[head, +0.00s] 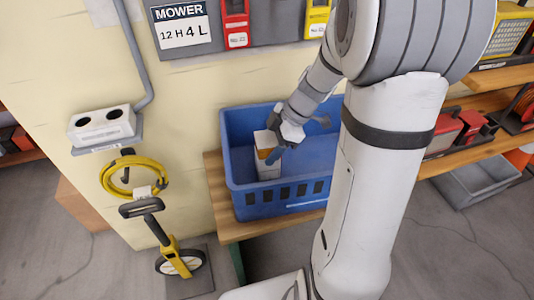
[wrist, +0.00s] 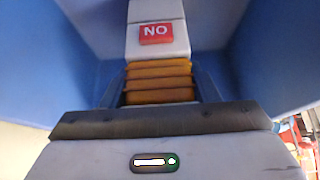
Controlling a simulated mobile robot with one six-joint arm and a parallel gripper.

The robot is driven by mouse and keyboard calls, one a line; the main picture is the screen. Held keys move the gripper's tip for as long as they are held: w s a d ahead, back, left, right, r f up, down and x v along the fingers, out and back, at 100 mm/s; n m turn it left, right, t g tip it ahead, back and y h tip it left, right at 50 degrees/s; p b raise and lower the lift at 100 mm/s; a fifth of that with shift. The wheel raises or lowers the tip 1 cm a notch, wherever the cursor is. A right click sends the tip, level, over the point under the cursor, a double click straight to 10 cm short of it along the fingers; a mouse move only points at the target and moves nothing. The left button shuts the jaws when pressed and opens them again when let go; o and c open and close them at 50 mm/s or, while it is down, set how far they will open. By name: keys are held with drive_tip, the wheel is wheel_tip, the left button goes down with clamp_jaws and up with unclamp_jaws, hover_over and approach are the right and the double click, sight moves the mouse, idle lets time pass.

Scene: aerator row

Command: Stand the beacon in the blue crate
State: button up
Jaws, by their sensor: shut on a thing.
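The blue crate (head: 245,201) stands on a wooden bench against the wall. The beacon (head: 264,140), a white block with an orange part, is upright or nearly so inside the crate, towards its left half. My gripper (head: 274,156) reaches into the crate from the upper right and is shut on the beacon. In the wrist view, the beacon's ribbed orange part (wrist: 158,82) sits between my fingers, with its white body and a red "NO" label beyond. Blue crate walls (wrist: 270,45) flank it. I cannot tell whether its base touches the crate floor.
The wooden bench (head: 222,215) shows along the crate's left and front. A yellow measuring wheel (head: 172,257) and a coiled yellow hose (head: 118,176) are to the left. A shelf with red items (head: 443,134) and a grey bin (head: 475,180) are to the right.

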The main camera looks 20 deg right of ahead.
drive_tip(key=shift+f, duration=0.65)
drive_tip(key=shift+f+b, duration=0.2)
drive_tip(key=shift+b, duration=0.15)
drive_tip(key=o, duration=1.4)
drive_tip(key=shift+r, duration=0.2)
